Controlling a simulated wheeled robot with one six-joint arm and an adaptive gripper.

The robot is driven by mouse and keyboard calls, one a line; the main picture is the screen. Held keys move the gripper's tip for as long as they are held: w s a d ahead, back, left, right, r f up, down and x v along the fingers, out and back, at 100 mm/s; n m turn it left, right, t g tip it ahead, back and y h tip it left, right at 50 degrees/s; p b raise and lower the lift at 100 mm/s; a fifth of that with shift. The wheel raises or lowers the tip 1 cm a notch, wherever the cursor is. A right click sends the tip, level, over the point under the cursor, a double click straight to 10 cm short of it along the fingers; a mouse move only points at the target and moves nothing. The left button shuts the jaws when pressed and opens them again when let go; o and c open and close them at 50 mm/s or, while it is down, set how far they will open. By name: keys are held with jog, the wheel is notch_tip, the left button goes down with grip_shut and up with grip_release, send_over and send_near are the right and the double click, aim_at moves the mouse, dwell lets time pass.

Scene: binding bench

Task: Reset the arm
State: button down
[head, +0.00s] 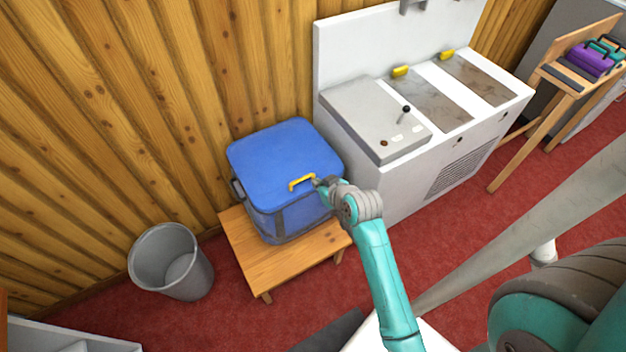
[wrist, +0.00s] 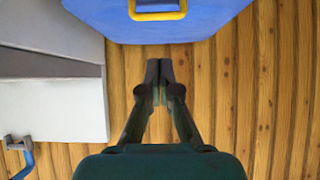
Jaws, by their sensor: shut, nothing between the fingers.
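My gripper (wrist: 160,70) is shut and empty in the wrist view, its two fingertips together just short of the blue box's edge as pictured. In the head view the end of my arm (head: 318,182) is close to the yellow handle (head: 301,182) of the blue box (head: 278,150). I cannot tell whether it touches the box. The handle also shows at the top of the wrist view (wrist: 158,15). The box's lid looks closed. My teal arm reaches up from the lower right.
The box sits on a low wooden bench (head: 275,277). A grey bin (head: 170,262) stands to the left. A white machine (head: 440,150) with a black lever (head: 405,109) stands right of the box. A wooden stand (head: 560,80) holds a purple case (head: 588,60). Red floor is clear between.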

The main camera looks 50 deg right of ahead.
jog(key=shift+s+r, duration=0.2)
jog(key=s+a+t, duration=0.2)
jog(key=s+a, duration=1.3)
jog(key=s, duration=0.1)
jog(key=s+a+r+n+t+y, duration=0.1)
jog(key=s+a+r, duration=0.2)
jog(key=s+r, duration=0.3)
jog(key=s+a+r+n+t+y, duration=0.1)
jog(key=s+a+r+n, duration=0.1)
jog(key=s+r, duration=0.4)
jog(key=s+a, duration=0.1)
jog(key=s, duration=0.2)
jog(key=shift+s+t+y, duration=0.3)
jog(key=shift+t, duration=0.1)
jog(key=shift+a, duration=0.1)
